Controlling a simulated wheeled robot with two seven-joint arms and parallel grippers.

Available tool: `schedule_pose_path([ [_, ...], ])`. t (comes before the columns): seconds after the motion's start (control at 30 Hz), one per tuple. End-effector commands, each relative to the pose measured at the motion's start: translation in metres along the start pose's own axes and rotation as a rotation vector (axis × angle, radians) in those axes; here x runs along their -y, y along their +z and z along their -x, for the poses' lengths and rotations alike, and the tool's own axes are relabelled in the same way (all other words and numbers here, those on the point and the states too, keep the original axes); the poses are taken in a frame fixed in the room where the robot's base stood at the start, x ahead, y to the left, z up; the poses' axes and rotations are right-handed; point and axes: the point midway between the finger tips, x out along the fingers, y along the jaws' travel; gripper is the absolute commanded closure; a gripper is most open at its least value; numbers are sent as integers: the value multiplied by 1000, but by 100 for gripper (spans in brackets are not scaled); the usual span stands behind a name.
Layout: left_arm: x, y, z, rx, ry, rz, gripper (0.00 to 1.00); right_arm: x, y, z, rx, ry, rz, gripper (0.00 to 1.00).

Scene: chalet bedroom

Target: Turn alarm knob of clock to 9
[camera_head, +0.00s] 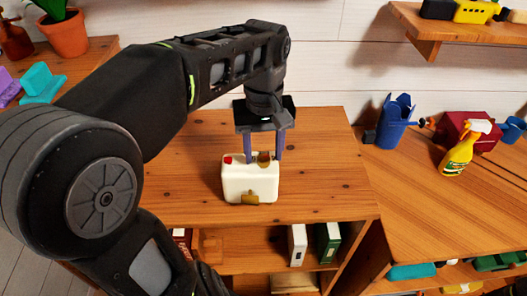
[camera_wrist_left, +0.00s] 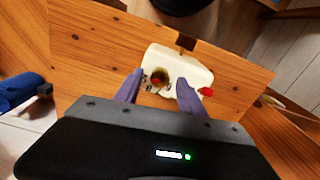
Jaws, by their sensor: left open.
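The clock (camera_head: 247,183) is a small cream-white box standing on the wooden cabinet top. It has a red button (camera_head: 227,160) at its top left, a brownish knob (camera_head: 264,160) on its top, and a brass tab (camera_head: 250,197) low on its front. My left gripper (camera_head: 263,154) points down over the clock, open, one finger on each side of the knob. Whether the fingers touch the knob, I cannot tell. My right gripper is not in view.
The cabinet top (camera_head: 325,180) around the clock is clear. A lower shelf holds books (camera_head: 298,243). On the right surface stand a blue watering can (camera_head: 394,125), a yellow spray bottle (camera_head: 460,148) and a red box (camera_head: 462,128). A wall shelf (camera_head: 455,28) hangs at upper right.

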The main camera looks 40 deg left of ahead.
Motion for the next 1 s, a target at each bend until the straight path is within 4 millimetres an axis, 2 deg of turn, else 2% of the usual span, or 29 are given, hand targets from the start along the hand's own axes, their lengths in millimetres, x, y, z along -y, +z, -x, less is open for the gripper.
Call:
schedule_pose_path([
  [0.27, -1, 0, 46, -3, 2, -1, 53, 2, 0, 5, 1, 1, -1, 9],
  [0.3, 0, 0, 55, -1, 2, 0, 53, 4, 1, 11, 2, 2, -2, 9],
  [0.4, 0, 0, 67, 0, 1, 0, 53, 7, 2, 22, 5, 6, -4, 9],
  [0.53, 0, 0, 72, 0, 0, 0, 53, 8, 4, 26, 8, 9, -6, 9],
  [1.0, 0, 0, 70, 0, 0, 0, 53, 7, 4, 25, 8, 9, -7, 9],
])
